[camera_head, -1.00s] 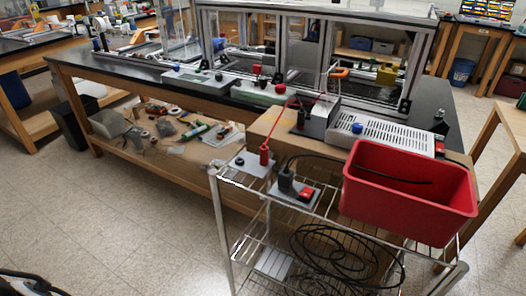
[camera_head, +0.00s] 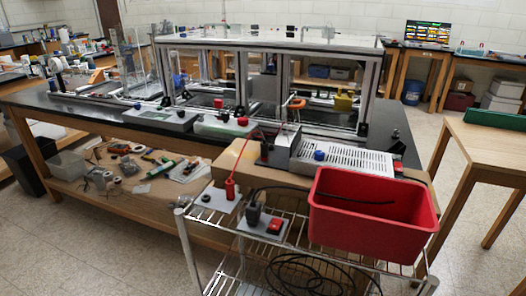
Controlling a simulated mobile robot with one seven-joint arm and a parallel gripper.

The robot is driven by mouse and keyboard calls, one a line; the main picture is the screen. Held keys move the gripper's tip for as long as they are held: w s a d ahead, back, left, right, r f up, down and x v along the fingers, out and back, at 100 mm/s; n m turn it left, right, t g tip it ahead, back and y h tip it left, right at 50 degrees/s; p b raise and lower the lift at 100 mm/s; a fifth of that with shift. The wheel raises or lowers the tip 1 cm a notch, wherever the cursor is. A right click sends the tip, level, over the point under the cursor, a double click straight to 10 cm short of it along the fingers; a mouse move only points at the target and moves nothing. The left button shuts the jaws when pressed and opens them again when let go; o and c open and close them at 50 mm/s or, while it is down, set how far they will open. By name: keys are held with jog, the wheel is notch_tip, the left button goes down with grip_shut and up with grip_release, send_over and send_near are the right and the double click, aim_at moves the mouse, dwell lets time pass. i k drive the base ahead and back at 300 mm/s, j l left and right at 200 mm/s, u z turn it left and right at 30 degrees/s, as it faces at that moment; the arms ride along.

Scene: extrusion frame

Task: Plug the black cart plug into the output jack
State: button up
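A black plug (camera_head: 253,213) stands upright on a small grey plate (camera_head: 262,232) on the wire cart's top shelf. A black cable runs from it toward the red bin. A red plug (camera_head: 231,189) stands on a second grey plate (camera_head: 219,203), beside a small black round part (camera_head: 206,198), possibly a jack. A red lead rises from the red plug to a grey box (camera_head: 284,146) on the bench. A dark spot (camera_head: 264,147) on that box may be a jack. I cannot tell which one is the output jack. My gripper is not in view.
A red bin (camera_head: 370,222) fills the right of the wire cart (camera_head: 183,212). A vented grey unit (camera_head: 345,158) sits on the bench behind it. Coiled black cable (camera_head: 310,272) lies on a lower shelf. Open floor (camera_head: 130,245) shows at left; a wooden table (camera_head: 490,150) stands at right.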

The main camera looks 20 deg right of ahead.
aim_at(264, 144)
jog(key=i+j, duration=0.1)
jog(key=i, duration=0.4)
jog(key=i+j, duration=0.1)
jog(key=i, duration=0.35)
jog(key=i+j+z, duration=0.1)
jog(key=j, duration=0.25)
jog(key=i+j+z, duration=0.1)
jog(key=j, duration=0.25)
jog(key=k+l+u, duration=0.1)
jog(key=l+u, duration=0.15)
jog(key=l, duration=0.4)
